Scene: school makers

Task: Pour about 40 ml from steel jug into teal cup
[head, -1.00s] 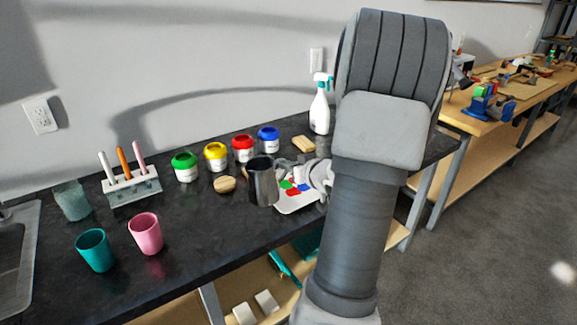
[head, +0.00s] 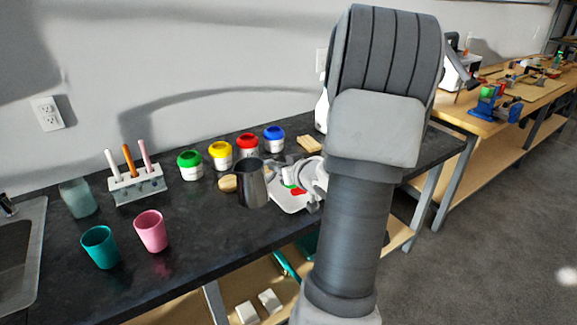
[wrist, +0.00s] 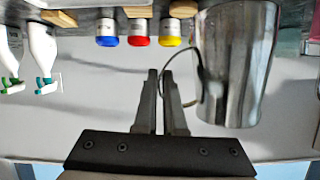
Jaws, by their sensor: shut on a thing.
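The steel jug (head: 252,187) is upright in the head view, near the middle of the dark bench. My gripper (head: 312,185) is to its right, partly hidden behind my arm. In the wrist view the jug (wrist: 236,65) stands at the right, and my gripper's fingers (wrist: 165,78) are shut on its thin handle (wrist: 197,80). Whether the jug's base touches the bench is unclear. The teal cup (head: 101,249) stands upright at the bench's front left, well left of the jug. The jug's contents cannot be seen.
A pink cup (head: 151,232) stands just right of the teal cup. A pale cup (head: 78,198) and a marker rack (head: 137,187) are behind. Several paint jars (head: 220,157), a wooden disc (head: 228,183) and a palette (head: 287,200) surround the jug. A sink (head: 22,265) is far left.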

